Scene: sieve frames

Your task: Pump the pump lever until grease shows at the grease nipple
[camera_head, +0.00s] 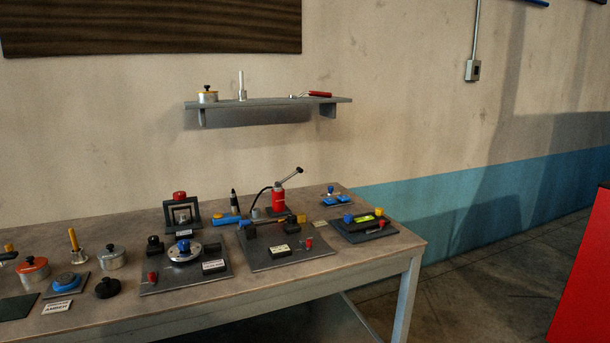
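A red pump (278,198) stands upright near the back of the workbench, right of its middle. Its pump lever (289,178) slants up to the right and ends in a dark knob. A thin black hose (261,190) runs from the pump's left side down toward a small grey fitting (255,212). The grease nipple is too small to pick out, and I cannot tell whether any grease shows there. Neither of my grippers is in view.
The workbench (345,270) carries several fixtures: a dark plate with a round metal flange (184,250), a plate with a level vial (366,217), and lidded pots at left. A wall shelf (270,103) hangs above. A red panel (585,285) stands at right.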

